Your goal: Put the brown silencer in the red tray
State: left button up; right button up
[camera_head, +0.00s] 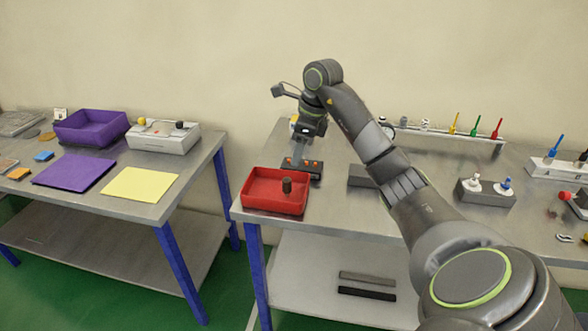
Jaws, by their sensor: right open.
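The brown silencer (287,185) is a small dark brown cylinder. It shows upright inside the red tray (260,208), toward the tray's right side. The red tray sits at the left front corner of the right-hand table. My right gripper (299,155) is open and points down just behind and above the tray, apart from the silencer. Its fingertips are small and hard to make out against the dark block there. My left gripper is not in view.
A dark block with orange spots (302,167) lies behind the tray. A grey block with white and blue fittings (484,193) and a rack with coloured-tipped items (455,140) stand to the right. A purple bin (92,128) stands on the left table, across a gap.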

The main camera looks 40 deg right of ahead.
jog(key=shift+p+v, duration=0.4)
jog(key=shift+v, duration=0.55)
